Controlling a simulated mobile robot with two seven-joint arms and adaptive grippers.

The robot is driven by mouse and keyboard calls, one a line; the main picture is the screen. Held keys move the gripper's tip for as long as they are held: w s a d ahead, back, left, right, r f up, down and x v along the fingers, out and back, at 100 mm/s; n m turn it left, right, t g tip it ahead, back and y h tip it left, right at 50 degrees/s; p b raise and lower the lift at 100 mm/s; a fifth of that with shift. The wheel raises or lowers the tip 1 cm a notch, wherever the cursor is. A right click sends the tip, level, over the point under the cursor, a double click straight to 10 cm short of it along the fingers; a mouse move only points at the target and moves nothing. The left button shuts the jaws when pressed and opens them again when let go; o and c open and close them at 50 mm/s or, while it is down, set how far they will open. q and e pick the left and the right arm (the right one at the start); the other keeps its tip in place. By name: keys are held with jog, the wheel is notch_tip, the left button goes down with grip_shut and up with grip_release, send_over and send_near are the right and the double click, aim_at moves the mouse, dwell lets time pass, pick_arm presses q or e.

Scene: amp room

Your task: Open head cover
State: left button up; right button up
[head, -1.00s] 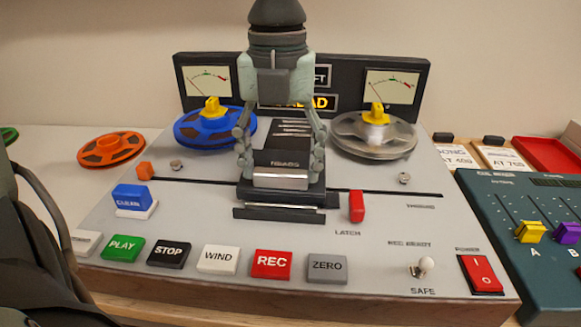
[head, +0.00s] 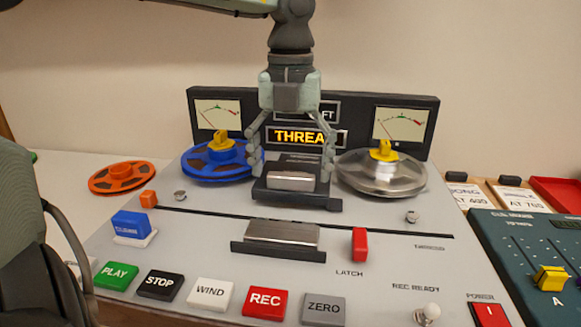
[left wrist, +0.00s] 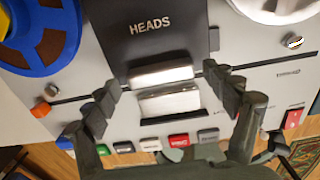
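The head cover (head: 291,180) is a dark block with a silver front strip, in the middle of the tape deck. It stands back from a second dark block with a silver face (head: 283,234), and a bare strip of deck shows between them. In the left wrist view the cover (left wrist: 155,35) reads HEADS. My left gripper (head: 292,168) comes down from above, with one finger at each side of the cover.
A blue reel (head: 215,162) stands close left of the cover and a clear reel (head: 382,173) close right. A red LATCH switch (head: 359,245) is at front right. Deck buttons (head: 211,292) line the front. A mixer (head: 520,250) stands at right.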

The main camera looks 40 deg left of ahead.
pick_arm(q)
jog(key=shift+r, duration=0.1)
notch_tip(320, 180, up, 12)
dwell(0.6)
dwell(0.5)
